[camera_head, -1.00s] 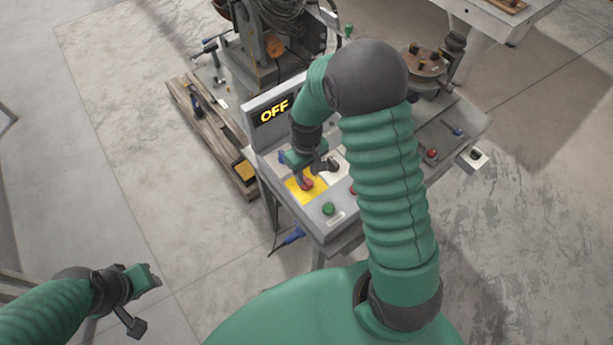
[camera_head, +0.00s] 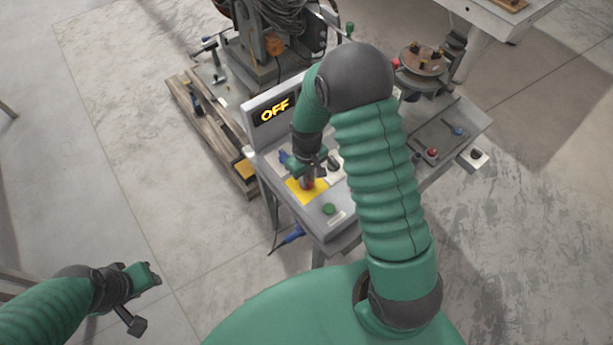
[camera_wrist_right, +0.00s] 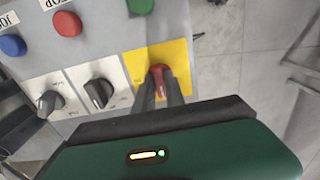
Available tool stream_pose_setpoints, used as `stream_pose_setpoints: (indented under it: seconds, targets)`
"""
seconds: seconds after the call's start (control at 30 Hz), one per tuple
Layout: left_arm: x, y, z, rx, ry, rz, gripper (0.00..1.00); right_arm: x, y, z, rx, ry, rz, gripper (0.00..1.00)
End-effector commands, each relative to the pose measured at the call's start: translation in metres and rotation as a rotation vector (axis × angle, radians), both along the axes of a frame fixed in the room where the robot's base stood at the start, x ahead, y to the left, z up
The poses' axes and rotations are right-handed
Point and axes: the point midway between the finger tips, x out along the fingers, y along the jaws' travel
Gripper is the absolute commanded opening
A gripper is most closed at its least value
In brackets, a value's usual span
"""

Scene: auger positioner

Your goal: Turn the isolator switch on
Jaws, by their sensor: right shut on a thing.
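The isolator switch is a red handle (camera_wrist_right: 157,69) on a yellow plate (camera_wrist_right: 164,53), which also shows in the head view (camera_head: 299,194). My right gripper (camera_wrist_right: 159,86) has its two dark fingers on either side of the red handle and is shut on it. In the head view, my right gripper (camera_head: 308,177) points down at the plate and hides part of the switch. The display (camera_head: 274,111) above the panel reads OFF. My left gripper (camera_head: 146,276) is off to the left above the floor, away from the panel; its jaw opening is unclear.
Two black rotary knobs (camera_wrist_right: 98,93) (camera_wrist_right: 49,102) sit beside the yellow plate. Green (camera_wrist_right: 140,6), red (camera_wrist_right: 67,23) and blue (camera_wrist_right: 12,45) buttons are nearby. A wooden pallet (camera_head: 208,137) and machinery stand behind. The floor at left is clear.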

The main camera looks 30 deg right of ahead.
Motion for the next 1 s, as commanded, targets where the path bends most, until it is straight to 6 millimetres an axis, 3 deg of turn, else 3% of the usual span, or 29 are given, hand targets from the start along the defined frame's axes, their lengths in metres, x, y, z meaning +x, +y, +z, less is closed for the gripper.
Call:
stream_pose_setpoints:
  seconds: [0.47, 1.0]
  targets:
    - [0.0, 0.0, 0.003, 0.0, 0.0, 0.0, 0.36, 0.002, 0.0, 0.001, -0.001, -0.006, -0.125, 0.0]
    - [0.0, 0.0, 0.016, 0.0, 0.0, 0.0, 0.36, 0.004, 0.0, 0.002, -0.001, -0.009, -0.608, 0.0]
